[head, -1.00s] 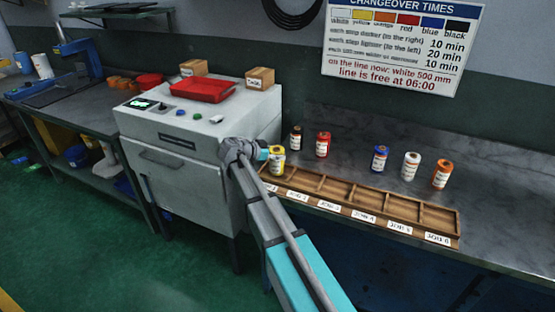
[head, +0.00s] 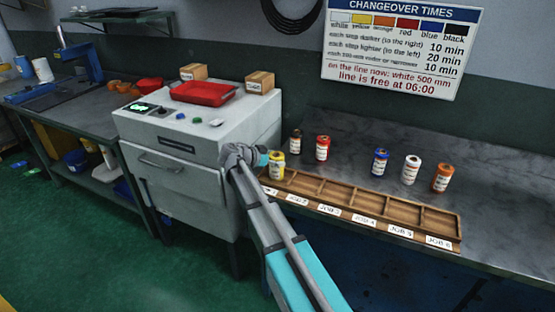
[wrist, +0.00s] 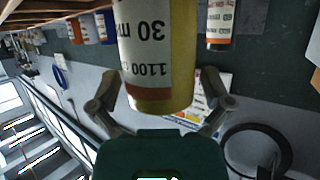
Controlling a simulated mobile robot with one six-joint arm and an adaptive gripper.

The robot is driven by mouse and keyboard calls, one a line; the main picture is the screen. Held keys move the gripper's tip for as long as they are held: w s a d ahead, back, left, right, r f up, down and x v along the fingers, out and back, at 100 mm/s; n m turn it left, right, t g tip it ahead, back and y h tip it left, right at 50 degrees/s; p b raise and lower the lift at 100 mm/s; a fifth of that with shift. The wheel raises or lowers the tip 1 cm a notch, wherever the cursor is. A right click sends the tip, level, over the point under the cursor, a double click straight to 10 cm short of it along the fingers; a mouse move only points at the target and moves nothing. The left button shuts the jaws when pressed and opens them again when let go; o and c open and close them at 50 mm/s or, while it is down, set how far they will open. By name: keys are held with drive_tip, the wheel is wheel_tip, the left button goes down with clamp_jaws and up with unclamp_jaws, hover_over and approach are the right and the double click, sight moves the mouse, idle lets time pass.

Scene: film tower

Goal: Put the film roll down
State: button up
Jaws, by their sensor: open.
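The yellow film roll (head: 277,166) stands upright at the left end of the brown wooden tray (head: 452,222), at the JOB 1 end. I cannot tell whether its base rests on the tray floor. My gripper (head: 260,157) is just left of the roll in the head view, level with its upper part. In the wrist view the picture is upside down; the yellow roll (wrist: 160,60) fills the middle, with its printed white label towards me. The gripper (wrist: 160,92) is open, one finger on each side of the roll.
Behind the tray stand a dark brown-labelled roll (head: 296,142), a red roll (head: 322,148), a blue roll (head: 379,162), a white roll (head: 411,169) and an orange roll (head: 442,177). A white machine (head: 190,185) stands close on the left. The tray's right compartments look empty.

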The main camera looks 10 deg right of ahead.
drive_tip(key=shift+r, duration=0.2)
drive_tip(key=p+v, duration=0.5)
drive_tip(key=v, duration=0.7)
drive_tip(key=shift+d, duration=0.1)
idle(0.5)
drive_tip(key=s+d+f+n+g+y, duration=0.1)
drive_tip(key=s+d+f+n+y, duration=0.2)
drive_tip(key=s, duration=0.5)
drive_tip(key=s+d+f+n+g+y, duration=0.2)
drive_tip(key=s+d+f+n+y, duration=0.2)
drive_tip(key=s, duration=0.4)
drive_tip(key=s+d+f+n+g+y, duration=0.1)
drive_tip(key=s+d+f+n+y, duration=0.2)
drive_tip(key=s+n, duration=0.4)
drive_tip(key=s+f+y, duration=0.1)
drive_tip(key=s+y, duration=0.1)
drive_tip(key=shift+d+f+g+y, duration=0.25)
drive_tip(key=shift+f+g+y, duration=0.05)
drive_tip(key=shift+y, duration=0.1)
